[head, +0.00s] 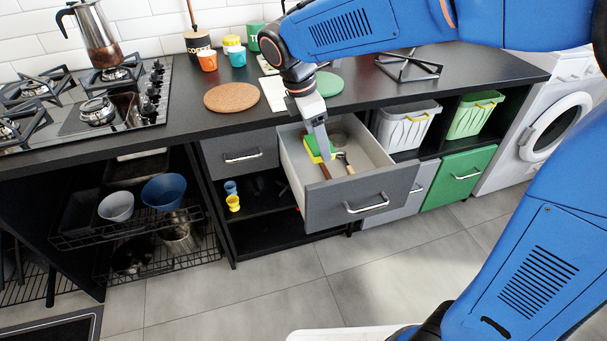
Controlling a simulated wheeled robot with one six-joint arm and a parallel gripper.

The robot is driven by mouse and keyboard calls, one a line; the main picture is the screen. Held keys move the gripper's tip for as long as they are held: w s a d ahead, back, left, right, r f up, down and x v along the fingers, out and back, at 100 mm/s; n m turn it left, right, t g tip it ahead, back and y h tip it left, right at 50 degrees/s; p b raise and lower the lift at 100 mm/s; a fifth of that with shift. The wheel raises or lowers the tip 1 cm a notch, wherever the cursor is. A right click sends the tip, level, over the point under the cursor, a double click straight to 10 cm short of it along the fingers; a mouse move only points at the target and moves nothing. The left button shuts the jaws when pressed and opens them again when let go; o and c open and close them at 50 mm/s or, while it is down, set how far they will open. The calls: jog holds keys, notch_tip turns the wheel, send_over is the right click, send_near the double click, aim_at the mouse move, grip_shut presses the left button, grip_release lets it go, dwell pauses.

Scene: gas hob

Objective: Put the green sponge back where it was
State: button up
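The green sponge (311,146), with a yellow side, shows in the head view at the open grey drawer (335,205). My gripper (323,153) points down into this drawer, and its fingers overlap the sponge in the picture. The near finger hides part of the sponge, and the gap between the fingers does not show. I cannot tell whether the fingers hold the sponge or only stand in front of it, or whether it touches the drawer floor. Utensils with wooden handles (346,163) lie in the drawer beside the sponge.
A cork mat (231,97), a green round mat (328,84) and several cups stand on the dark counter (190,118). A moka pot (97,35) stands on the hob at left. White and green bins (407,128) sit right of the drawer. The floor in front is clear.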

aim_at(308, 152)
jog(key=a, duration=0.1)
jog(key=s+a, duration=0.1)
jog(key=a, duration=0.1)
jog(key=shift+a, duration=0.1)
jog(key=shift+s+a+f, duration=0.1)
jog(key=shift+a+f, duration=0.05)
jog(key=shift+f, duration=5.4)
jog(key=shift+f, duration=0.1)
jog(key=o, duration=1.1)
jog(key=shift+f, duration=0.1)
